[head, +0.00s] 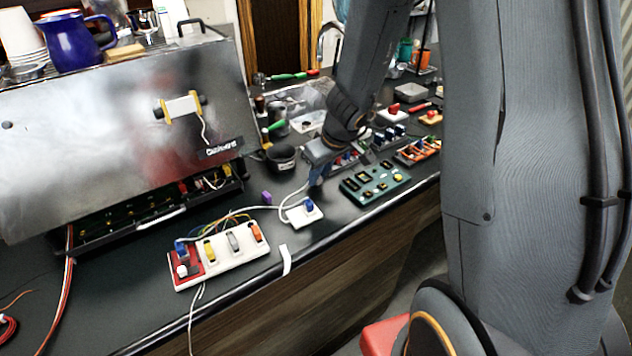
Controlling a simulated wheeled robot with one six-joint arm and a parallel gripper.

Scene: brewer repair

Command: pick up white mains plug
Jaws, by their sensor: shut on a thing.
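My gripper (317,178) points down just above the front part of the counter. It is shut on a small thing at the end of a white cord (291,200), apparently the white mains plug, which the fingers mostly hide. Close below the fingertips is a small white block (302,214) with a blue part on top. I cannot tell whether the held thing touches it. The cord loops left towards a white power strip (236,262), whose red left end carries a blue piece and a white piece.
A steel brewer (110,120) with an open lower tray stands at the left. A green circuit board (375,184) lies right of my gripper, and a black cup (282,157) stands behind it. The counter's front edge is close. Some bare counter shows before the brewer.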

